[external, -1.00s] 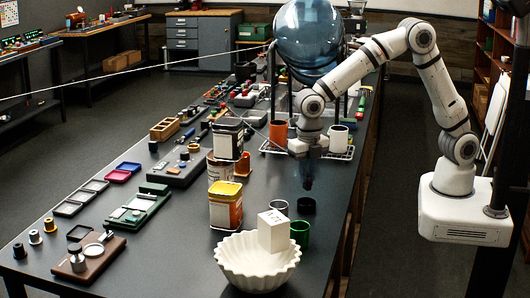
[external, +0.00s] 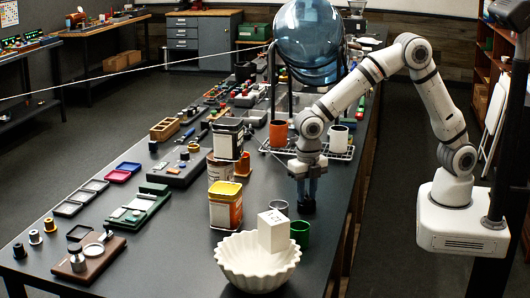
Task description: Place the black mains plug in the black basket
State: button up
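My gripper (external: 306,193) points straight down at the right side of the long dark table. Its fingertips are at a small, short black object (external: 307,208), which they partly cover. I cannot tell whether this object is the black mains plug or a small black cup. It is too small to tell whether the fingers are open or shut, or whether they hold anything. I cannot make out a black basket for certain.
A white fluted bowl (external: 257,270), a white box (external: 272,232), a green cup (external: 300,234) and a grey cup (external: 279,206) stand nearby. Tins (external: 225,205) stand to the left. A wire rack (external: 335,153) with mugs is behind. Bare table lies left of the bowl.

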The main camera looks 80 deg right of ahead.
aim_at(307, 197)
jog(key=o, duration=0.3)
dwell(0.4)
notch_tip(307, 197, up, 7)
jog(key=p, duration=0.4)
jog(key=shift+r+p, duration=0.1)
jog(key=shift+p, duration=0.25)
